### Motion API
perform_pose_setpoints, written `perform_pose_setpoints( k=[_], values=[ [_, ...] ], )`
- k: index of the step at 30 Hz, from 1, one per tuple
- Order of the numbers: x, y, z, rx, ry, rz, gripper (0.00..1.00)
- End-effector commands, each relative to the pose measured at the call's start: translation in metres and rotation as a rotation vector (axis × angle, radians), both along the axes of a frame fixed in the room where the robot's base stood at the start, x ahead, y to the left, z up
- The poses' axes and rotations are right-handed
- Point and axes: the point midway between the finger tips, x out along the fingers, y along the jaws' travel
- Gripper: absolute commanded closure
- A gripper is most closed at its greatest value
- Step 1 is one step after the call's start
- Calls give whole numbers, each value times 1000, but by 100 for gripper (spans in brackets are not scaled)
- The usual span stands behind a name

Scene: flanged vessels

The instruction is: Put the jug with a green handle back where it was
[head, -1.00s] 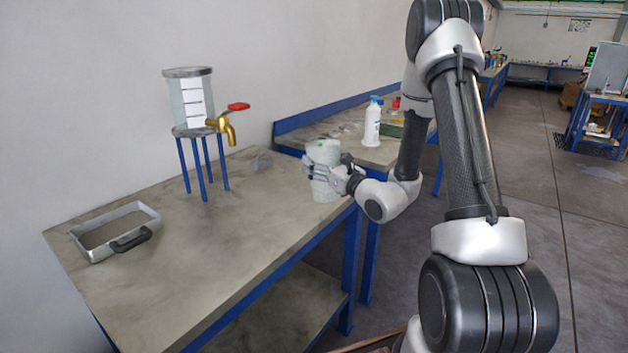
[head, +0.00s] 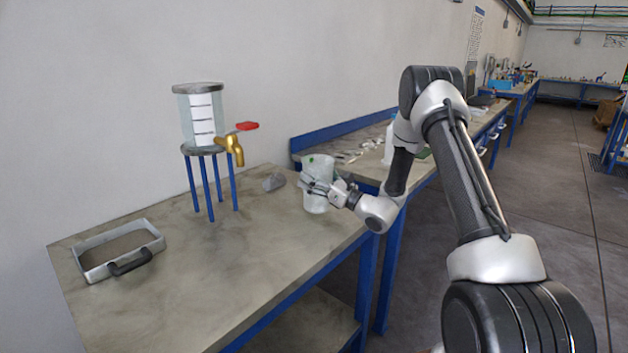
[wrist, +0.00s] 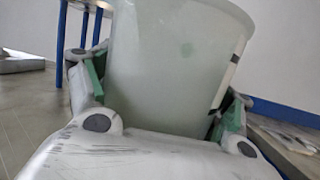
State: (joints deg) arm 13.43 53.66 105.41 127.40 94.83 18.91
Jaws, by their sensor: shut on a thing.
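The jug (head: 318,171) is a whitish translucent cylinder at the right end of the near table, with a small green spot near its rim. I cannot tell whether the jug's base touches the table.
A tank on blue legs (head: 202,118) with a brass tap (head: 232,148) and red lever stands at the back. A metal tray frame (head: 118,250) with a black handle lies at the left. The table's middle is clear.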

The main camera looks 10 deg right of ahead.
Motion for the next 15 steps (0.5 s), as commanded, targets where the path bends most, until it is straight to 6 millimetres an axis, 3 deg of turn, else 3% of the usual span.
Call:
perform_pose_setpoints(
  k=[2,13,14,15],
  values=[
    [0,0,-9,1,1,0,76],
    [0,0,-13,1,-1,0,76],
    [0,0,-12,0,-1,0,13],
    [0,0,-12,0,-1,0,6]
  ],
)
